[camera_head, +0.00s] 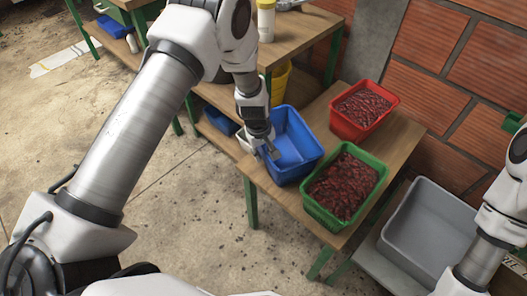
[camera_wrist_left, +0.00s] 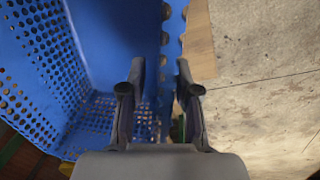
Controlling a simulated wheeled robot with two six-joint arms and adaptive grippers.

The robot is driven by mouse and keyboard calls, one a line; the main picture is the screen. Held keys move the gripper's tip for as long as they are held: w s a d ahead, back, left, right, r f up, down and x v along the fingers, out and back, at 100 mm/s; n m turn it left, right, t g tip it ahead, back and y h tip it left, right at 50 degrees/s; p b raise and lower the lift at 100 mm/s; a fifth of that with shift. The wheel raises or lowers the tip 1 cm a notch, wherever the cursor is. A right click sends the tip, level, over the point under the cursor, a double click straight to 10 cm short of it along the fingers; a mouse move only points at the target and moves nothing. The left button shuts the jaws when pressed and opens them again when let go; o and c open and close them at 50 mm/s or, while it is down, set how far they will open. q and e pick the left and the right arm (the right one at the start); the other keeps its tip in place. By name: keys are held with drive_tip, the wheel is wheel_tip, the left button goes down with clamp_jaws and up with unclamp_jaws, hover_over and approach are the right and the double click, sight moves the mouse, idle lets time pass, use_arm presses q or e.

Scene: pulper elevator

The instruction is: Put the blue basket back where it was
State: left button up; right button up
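The blue basket (camera_head: 296,153) stands empty on the low wooden table, left of the green and red baskets. My left gripper (camera_head: 270,150) is at its left rim, pointing down. In the left wrist view, the perforated wall of the basket (camera_wrist_left: 95,45) fills the left side, and its rim runs between the two fingers of my left gripper (camera_wrist_left: 160,75). The fingers are apart, one on the inner side and one on the outer side, with a gap visible around the rim. My right arm shows at the right edge, but its gripper is out of view.
A green basket (camera_head: 320,213) and a red basket (camera_head: 339,128), both with dark red contents, share the low table (camera_head: 262,178). A grey bin (camera_head: 432,212) stands to the right. A higher table (camera_head: 290,32) with a yellow-lidded bottle (camera_head: 266,20) is behind. Floor is clear at left.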

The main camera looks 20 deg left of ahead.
use_arm(q)
wheel_tip(320, 180, up, 12)
drive_tip(key=s+p, duration=0.1)
drive_tip(key=s+a+f+m+g+y, duration=0.1)
drive_tip(key=s+a+f+m, duration=0.15)
drive_tip(key=s+f, duration=0.5)
drive_tip(key=s+a+f+m, duration=0.1)
drive_tip(key=s+f+m, duration=0.2)
drive_tip(key=s+f, duration=0.5)
drive_tip(key=s+f+m, duration=0.1)
drive_tip(key=s+m, duration=0.2)
drive_tip(key=s, duration=1)
drive_tip(key=shift+s+d+f+m, duration=0.15)
drive_tip(key=shift+s+d+m, duration=0.2)
drive_tip(key=shift+s, duration=0.05)
